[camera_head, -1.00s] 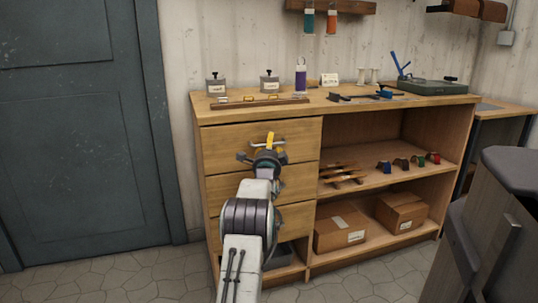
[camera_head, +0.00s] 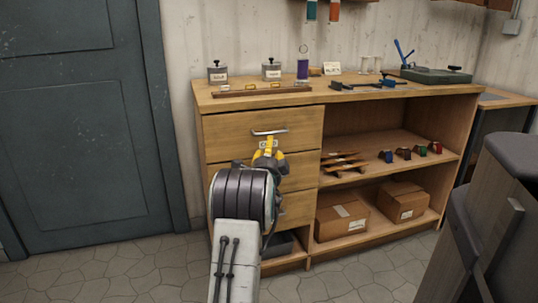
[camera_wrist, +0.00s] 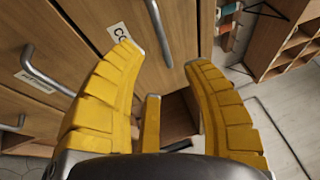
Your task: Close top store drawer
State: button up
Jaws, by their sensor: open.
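The top store drawer (camera_head: 230,130) is the upper wooden front at the left of the cabinet, with a silver bar handle (camera_head: 269,132) and a white label below it. I cannot tell for sure whether it stands slightly out. My gripper (camera_head: 270,150) is in front of it, just below the handle, with its yellow fingers spread and nothing between them. In the wrist view my gripper (camera_wrist: 160,60) is open toward a drawer front with a bar handle (camera_wrist: 158,30) and a label (camera_wrist: 119,32) starting "CO". My arm hides much of the lower drawers.
The cabinet top (camera_head: 390,95) carries jars, a purple bottle and tools. Open shelves at the right hold wooden pieces, small coloured blocks and cardboard boxes (camera_head: 341,218). A dark door (camera_head: 75,120) is at the left, a grey-topped piece (camera_head: 515,150) at the right front.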

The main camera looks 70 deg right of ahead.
jog(key=shift+v, duration=0.95)
